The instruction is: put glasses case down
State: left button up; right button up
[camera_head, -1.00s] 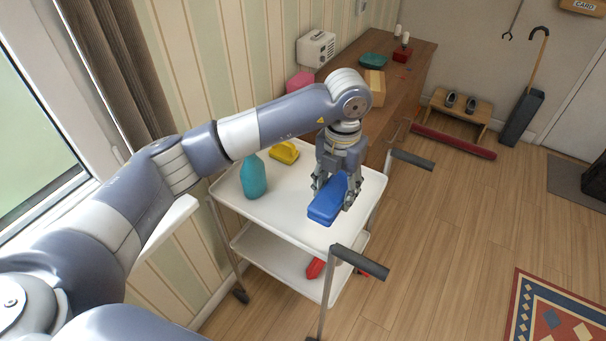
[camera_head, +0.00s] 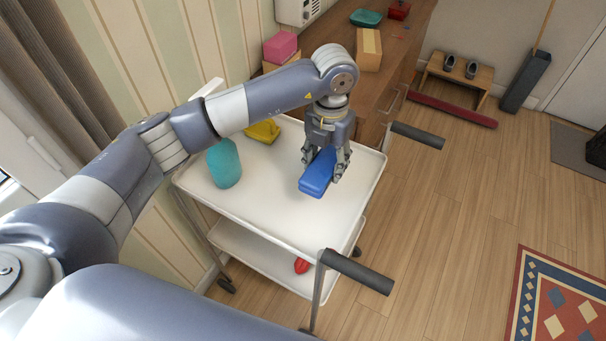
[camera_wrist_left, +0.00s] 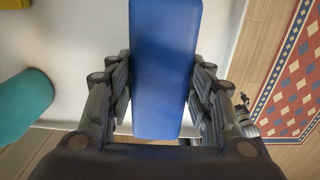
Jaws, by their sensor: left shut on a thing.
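The blue glasses case (camera_head: 317,174) is between the fingers of my left gripper (camera_head: 326,163), over the right part of the white cart's top tray (camera_head: 270,208). In the left wrist view the case (camera_wrist_left: 165,65) lies lengthwise between the two fingers of the gripper (camera_wrist_left: 163,100), which is shut on it. The case is low over the tray; I cannot tell if its underside touches. My right gripper is not in view.
A teal bottle (camera_head: 223,163) and a yellow object (camera_head: 263,131) stand on the tray's left and back. The tray's front is clear. Dark cart handles (camera_head: 357,271) stick out at the right. A wooden cabinet (camera_head: 395,75) stands behind.

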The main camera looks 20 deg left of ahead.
aim_at(326, 162)
pick_arm(q)
jog(key=f, duration=0.3)
jog(key=shift+s+f+p, duration=0.25)
jog(key=shift+s+p, duration=0.05)
notch_tip(326, 162, down, 4)
jog(key=shift+w+r+p, duration=0.1)
jog(key=shift+p, duration=0.25)
jog(key=shift+f, duration=0.3)
jog(key=o, duration=1.1)
jog(key=shift+r, duration=0.1)
jog(key=shift+r, duration=0.2)
notch_tip(326, 162, up, 12)
jog(key=shift+f+b, duration=0.1)
jog(key=shift+b, duration=1.1)
